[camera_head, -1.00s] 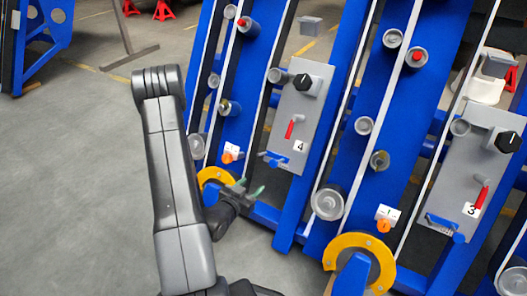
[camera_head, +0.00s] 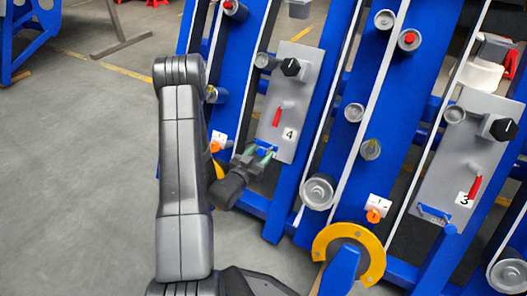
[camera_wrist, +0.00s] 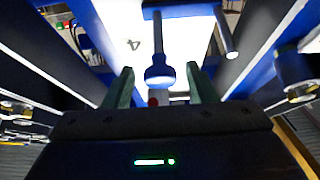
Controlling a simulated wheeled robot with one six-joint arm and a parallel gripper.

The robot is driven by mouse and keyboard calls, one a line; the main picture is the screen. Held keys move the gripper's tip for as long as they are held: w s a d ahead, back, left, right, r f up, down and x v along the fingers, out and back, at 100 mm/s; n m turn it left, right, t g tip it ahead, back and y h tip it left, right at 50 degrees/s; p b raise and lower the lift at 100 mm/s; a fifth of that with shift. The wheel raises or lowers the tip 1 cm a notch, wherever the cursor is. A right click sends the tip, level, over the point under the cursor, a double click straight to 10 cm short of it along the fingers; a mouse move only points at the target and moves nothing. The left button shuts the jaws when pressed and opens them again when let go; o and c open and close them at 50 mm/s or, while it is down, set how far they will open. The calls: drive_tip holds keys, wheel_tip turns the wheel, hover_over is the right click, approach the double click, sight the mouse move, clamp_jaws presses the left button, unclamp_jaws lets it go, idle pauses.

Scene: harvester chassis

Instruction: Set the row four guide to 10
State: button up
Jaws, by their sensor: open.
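The row four panel (camera_head: 296,65) is a grey plate marked 4, with a black knob (camera_head: 290,67), a red lever (camera_head: 277,116) and a blue guide piece (camera_head: 264,145) at its lower end. My gripper (camera_head: 262,153) is at that lower end and partly hides the blue piece. In the wrist view, the fingers of my gripper (camera_wrist: 162,88) are apart, with a blue rod and rounded end (camera_wrist: 159,74) between them. I cannot tell if they touch it. The panel's 4 (camera_wrist: 133,44) shows upside down beyond. No scale reading is legible.
Blue frame beams stand on both sides of the panel. Rollers (camera_head: 318,190) and a yellow ring part (camera_head: 372,262) are to the right. A similar row three panel (camera_head: 455,165) stands farther right. Open grey floor (camera_head: 80,180) lies to the left.

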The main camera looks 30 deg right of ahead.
sight(262, 155)
drive_tip(key=shift+x, duration=1.5)
drive_tip(key=shift+c, duration=0.3)
clamp_jaws()
drive_tip(key=shift+s+f+b, duration=0.15)
drive_tip(key=shift+s+b, duration=0.05)
drive_tip(key=shift+b, duration=0.4)
drive_tip(key=shift+s+d+b, duration=0.15)
drive_tip(key=shift+s+b, duration=0.1)
drive_tip(key=shift+b, duration=0.05)
drive_tip(key=shift+o, duration=0.3)
unclamp_jaws()
drive_tip(key=p+v, duration=0.2)
drive_tip(key=v, duration=1.1)
drive_tip(key=shift+s+a+p, duration=0.2)
drive_tip(key=shift+a+p, duration=0.1)
